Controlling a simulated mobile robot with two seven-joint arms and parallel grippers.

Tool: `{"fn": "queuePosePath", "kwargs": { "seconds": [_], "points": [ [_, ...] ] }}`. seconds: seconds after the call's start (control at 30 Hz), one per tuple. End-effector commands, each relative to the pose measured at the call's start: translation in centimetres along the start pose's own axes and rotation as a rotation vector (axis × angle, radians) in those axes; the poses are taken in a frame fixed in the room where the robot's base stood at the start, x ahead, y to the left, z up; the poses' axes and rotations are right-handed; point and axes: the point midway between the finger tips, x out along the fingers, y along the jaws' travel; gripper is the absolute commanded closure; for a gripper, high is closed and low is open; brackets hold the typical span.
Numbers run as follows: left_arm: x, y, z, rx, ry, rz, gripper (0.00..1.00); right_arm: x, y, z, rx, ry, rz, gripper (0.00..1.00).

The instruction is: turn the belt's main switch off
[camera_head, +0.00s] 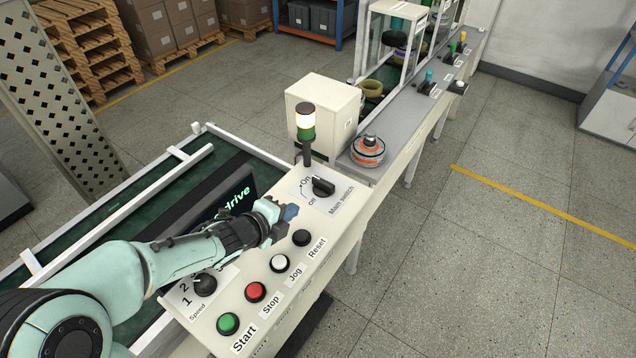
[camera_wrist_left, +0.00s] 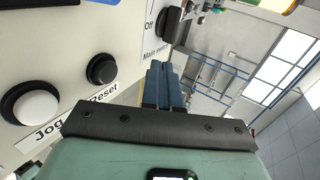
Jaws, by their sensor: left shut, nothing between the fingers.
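The main switch (camera_head: 323,187) is a black rotary knob on a white plate at the far end of the panel. The plate has On and Off marks; I cannot tell for sure which one the knob points to. My right gripper is not in view.
The cream panel also has a black Reset button (camera_head: 301,237), a white Jog button (camera_head: 279,263), a red Stop button (camera_head: 255,292), a green Start button (camera_head: 228,323) and a speed knob (camera_head: 205,285). A lit signal lamp (camera_head: 305,123) stands behind the switch.

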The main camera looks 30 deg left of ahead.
Motion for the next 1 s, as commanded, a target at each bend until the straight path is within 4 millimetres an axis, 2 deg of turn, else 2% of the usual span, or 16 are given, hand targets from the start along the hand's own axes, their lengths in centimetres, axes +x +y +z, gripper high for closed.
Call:
{"fn": "queuePosePath", "kwargs": {
  "seconds": [0.27,0.43,0.87,1.0],
  "points": [
    [0.1,0.0,0.0,0.0,0.0,0.0,1.0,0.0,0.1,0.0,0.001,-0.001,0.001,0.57],
    [1.4,0.3,0.1,-0.001,0.0,0.003,1.0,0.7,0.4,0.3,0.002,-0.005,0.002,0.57],
    [10.2,0.4,-0.1,-0.004,0.003,0.003,1.0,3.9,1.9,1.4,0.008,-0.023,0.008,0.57],
    [12.0,-1.1,-0.1,-0.001,0.002,-0.001,1.0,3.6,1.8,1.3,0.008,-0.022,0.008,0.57]
  ]
}}
